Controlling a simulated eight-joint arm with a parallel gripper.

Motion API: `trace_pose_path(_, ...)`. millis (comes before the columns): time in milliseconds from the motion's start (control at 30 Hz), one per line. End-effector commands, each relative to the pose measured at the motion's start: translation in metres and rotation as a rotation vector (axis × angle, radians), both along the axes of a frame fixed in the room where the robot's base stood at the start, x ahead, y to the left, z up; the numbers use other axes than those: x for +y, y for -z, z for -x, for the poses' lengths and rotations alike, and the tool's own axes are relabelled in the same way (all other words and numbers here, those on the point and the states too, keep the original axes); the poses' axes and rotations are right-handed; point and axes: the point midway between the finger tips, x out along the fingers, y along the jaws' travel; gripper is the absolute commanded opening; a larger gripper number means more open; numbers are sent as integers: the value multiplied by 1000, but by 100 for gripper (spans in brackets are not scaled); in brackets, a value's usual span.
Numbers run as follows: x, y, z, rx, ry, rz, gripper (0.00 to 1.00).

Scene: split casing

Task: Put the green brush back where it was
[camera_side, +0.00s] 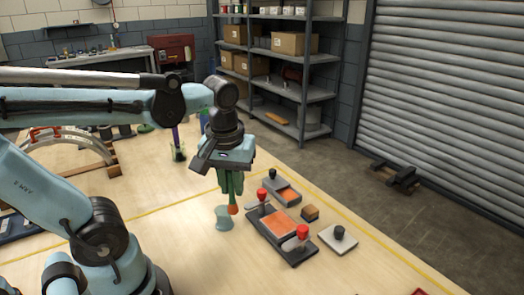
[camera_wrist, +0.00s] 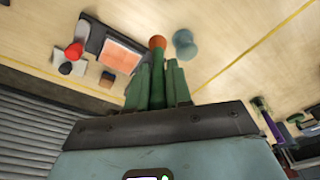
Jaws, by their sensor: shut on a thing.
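My gripper (camera_side: 232,190) points down over the wooden table and is shut on the green brush. The brush's orange end (camera_side: 233,208) sticks out below the fingers. The orange end also shows in the wrist view (camera_wrist: 157,42), just beyond the green fingers. Most of the green handle is hidden or merges with the fingers. A small teal round thing (camera_side: 222,217) stands on the table just beside the brush end; it also shows in the wrist view (camera_wrist: 185,44). I cannot tell whether the brush end touches the table.
A dark fixture (camera_side: 262,232) with an orange inset and red-knobbed clamps lies close right of my gripper. A smaller orange-inset piece (camera_side: 285,192), a brown block (camera_side: 310,213) and a black-knobbed plate (camera_side: 338,238) lie around it. A pot holding a purple-handled tool (camera_side: 177,140) stands behind.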

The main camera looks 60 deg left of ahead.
Motion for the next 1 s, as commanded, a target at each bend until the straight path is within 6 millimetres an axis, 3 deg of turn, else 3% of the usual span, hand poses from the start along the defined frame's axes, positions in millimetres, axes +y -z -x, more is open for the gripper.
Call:
trace_pose_path(200,43,25,-6,-1,-7,-1,0)
trace_pose_path(400,69,41,-9,-1,-2,1,0)
trace_pose_path(633,76,50,-10,0,3,0,0)
trace_pose_path(1000,75,84,-10,-2,4,0,0)
